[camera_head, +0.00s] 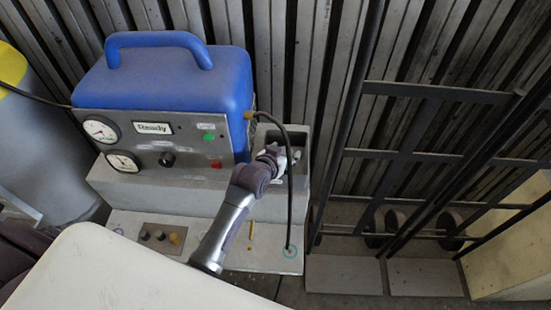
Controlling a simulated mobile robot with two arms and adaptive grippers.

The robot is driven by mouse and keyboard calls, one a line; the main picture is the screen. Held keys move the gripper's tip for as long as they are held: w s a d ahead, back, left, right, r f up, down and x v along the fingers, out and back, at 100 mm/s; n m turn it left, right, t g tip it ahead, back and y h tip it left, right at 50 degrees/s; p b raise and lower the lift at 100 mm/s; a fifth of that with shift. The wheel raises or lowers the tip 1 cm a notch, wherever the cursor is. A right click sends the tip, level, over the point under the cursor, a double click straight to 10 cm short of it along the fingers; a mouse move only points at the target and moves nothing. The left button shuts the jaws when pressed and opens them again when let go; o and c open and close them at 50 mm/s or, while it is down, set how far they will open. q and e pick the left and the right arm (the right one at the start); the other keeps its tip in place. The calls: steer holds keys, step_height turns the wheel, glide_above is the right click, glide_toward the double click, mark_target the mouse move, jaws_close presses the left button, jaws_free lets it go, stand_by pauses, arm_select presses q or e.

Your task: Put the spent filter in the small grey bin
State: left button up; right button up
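The small grey bin (306,146) is an open-topped box on the grey ledge, right of the blue blower housing (165,83). My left gripper (293,157) is at the bin's opening, low against its front side. A small pale shape shows at the fingertips, but I cannot tell whether it is the spent filter or part of the gripper. The fingers are too small and partly hidden to tell open from shut. The spent filter cannot be made out for certain anywhere else. My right gripper is not in view.
A dark hose (290,195) hangs just beside my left wrist, down to a blue ring on the lower plate (210,228). The panel (155,140) has gauges, a "Ready" label and green and red buttons. A dark metal frame (400,140) with wheels stands at right.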

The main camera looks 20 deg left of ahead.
arm_select(q)
steer(key=v, duration=1.1)
steer(key=shift+w+f, duration=0.1)
